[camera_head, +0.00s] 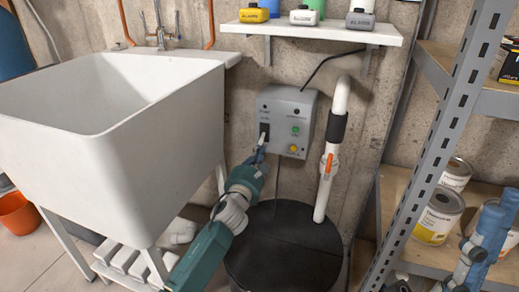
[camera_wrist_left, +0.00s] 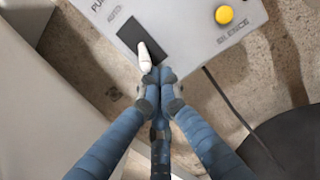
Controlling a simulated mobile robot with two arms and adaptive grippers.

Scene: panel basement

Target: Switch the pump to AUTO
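The grey pump control box (camera_head: 304,104) is on the concrete wall right of the sink; its lower part fills the top of the left wrist view (camera_wrist_left: 190,22). A dark switch plate (camera_wrist_left: 129,32) bears a white lever (camera_wrist_left: 145,57), with an "AUTO" label at its upper left. My left gripper (camera_head: 261,146) is at the box's lower left. In the wrist view its fingertips (camera_wrist_left: 160,76) are together just below and right of the lever's tip; I cannot tell whether they touch it. Blue fingers of my right gripper (camera_head: 490,232) show at the lower right edge, partly cut off.
A white sink (camera_head: 150,140) stands left. A white pipe (camera_head: 331,160) with an orange-handled valve rises from a black round lid (camera_head: 285,250). A metal shelf rack (camera_head: 440,140) with paint cans is at right. A white wall shelf (camera_head: 310,32) with bottles hangs above the box.

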